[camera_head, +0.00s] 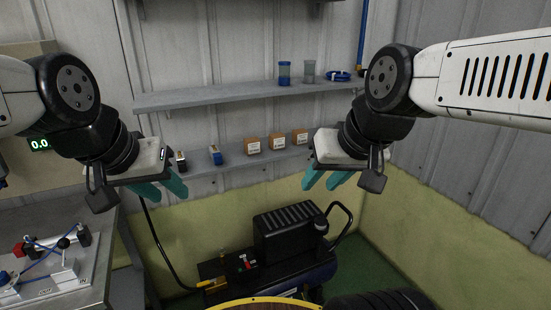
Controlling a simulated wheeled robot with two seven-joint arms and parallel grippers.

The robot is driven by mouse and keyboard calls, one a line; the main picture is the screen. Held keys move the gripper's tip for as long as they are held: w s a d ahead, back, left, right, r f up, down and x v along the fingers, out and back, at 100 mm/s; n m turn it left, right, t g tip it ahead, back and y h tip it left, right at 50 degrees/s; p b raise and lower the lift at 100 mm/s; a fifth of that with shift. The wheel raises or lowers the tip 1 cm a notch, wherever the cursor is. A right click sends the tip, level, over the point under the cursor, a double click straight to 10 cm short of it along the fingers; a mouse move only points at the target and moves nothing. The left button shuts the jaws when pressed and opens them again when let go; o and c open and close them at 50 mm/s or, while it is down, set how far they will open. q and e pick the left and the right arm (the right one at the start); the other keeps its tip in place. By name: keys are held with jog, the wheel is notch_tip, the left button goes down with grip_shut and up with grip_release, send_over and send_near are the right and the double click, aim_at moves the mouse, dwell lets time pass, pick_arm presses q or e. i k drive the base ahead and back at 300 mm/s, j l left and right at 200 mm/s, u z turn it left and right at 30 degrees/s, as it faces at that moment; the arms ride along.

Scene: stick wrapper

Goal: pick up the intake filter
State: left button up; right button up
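I cannot tell for sure which item is the intake filter. On the upper shelf stand a blue cylinder (284,73), a grey cylinder (309,71) and a flat blue coil or ring (338,76). My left gripper (162,190) is open and empty, in front of the lower shelf's left part. My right gripper (326,180) is open and empty, in front of the lower shelf's right end.
A black and blue compressor (285,235) with a black handle stands on the green floor below the shelves. A metal bench (95,275) with a blue-tubed fixture is at lower left. A yellow-rimmed round thing (265,301) and a black ribbed thing (380,301) show at the bottom.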

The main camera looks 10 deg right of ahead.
aim_at(321, 223)
jog(key=i+l, duration=0.6)
jog(key=i, duration=0.15)
jog(key=l+z, duration=0.05)
